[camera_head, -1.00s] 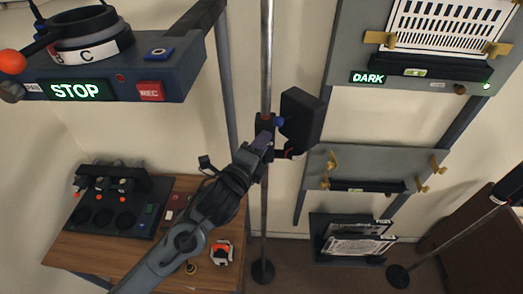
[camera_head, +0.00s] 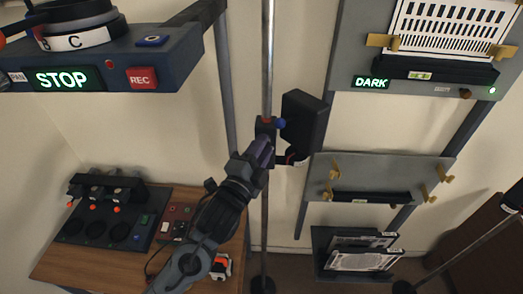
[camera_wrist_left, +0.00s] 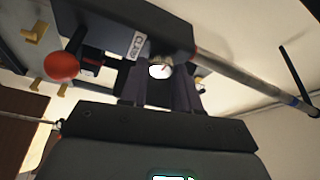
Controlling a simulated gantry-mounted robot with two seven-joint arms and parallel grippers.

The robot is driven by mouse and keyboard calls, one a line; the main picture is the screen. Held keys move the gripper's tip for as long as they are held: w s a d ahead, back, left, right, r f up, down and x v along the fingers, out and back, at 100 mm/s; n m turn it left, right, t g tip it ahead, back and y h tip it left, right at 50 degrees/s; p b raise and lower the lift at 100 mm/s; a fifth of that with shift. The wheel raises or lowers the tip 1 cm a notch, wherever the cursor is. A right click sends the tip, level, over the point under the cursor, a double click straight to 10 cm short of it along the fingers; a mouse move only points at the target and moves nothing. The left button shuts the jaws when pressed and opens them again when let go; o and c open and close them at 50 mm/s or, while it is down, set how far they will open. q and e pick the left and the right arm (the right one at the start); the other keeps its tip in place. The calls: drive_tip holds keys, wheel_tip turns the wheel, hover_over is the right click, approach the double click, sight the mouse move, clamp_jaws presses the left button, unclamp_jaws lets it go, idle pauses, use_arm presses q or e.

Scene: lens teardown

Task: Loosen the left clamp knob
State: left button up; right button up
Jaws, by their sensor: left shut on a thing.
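The left stand's pole (camera_head: 267,60) rises upright in the head view, with a dark clamp (camera_head: 266,125) around it and a black box-shaped lamp head (camera_head: 303,123) at its right. A "CLAMP" label (camera_wrist_left: 131,44) and a red ball (camera_wrist_left: 61,66) sit nearby. My right gripper is out of view.
A grey panel with a lit STOP sign (camera_head: 62,79) overhangs at upper left. A wooden bench (camera_head: 60,262) with a black device (camera_head: 105,215) stands below. Plates with brass clips (camera_head: 380,41) are at right.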

use_arm(q)
drive_tip(key=o, duration=1.1)
drive_tip(key=shift+c, duration=0.2)
drive_tip(key=b+v, duration=0.2)
drive_tip(key=v, duration=0.8)
drive_tip(key=shift+s+a, duration=0.2)
drive_tip(key=shift+s, duration=0.15)
